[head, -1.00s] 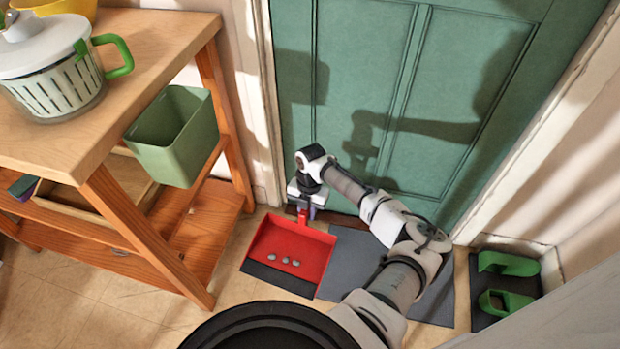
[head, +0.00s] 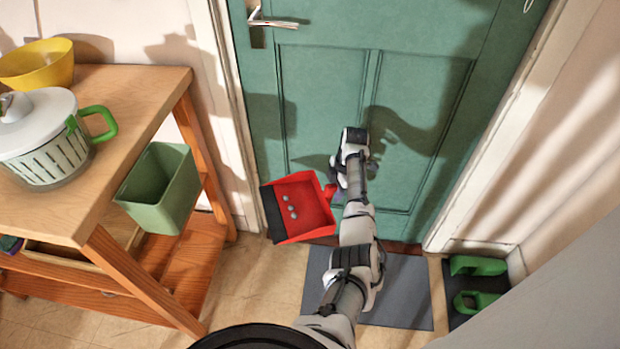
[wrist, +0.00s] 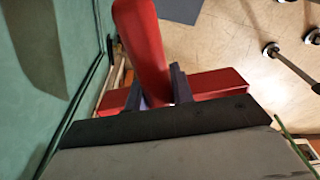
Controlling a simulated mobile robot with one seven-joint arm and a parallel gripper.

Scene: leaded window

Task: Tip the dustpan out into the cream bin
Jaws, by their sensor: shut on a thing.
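The red dustpan (head: 312,208) is held up in front of the green door, its black lip facing left. Three small grey lumps lie in it. My gripper (head: 336,192) is at its right side, shut on its handle. In the wrist view the red handle (wrist: 142,42) passes between the fingers of my gripper (wrist: 158,88). No cream bin shows. A green bin (head: 160,190) hangs open-topped on the wooden table's side, left of the dustpan and apart from it.
The wooden table (head: 130,105) holds a white strainer pot (head: 45,140) and a yellow bowl (head: 38,66). A grey mat (head: 400,290) lies under my arm. Green boots (head: 478,283) stand on a dark tray at right. Floor between table and mat is clear.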

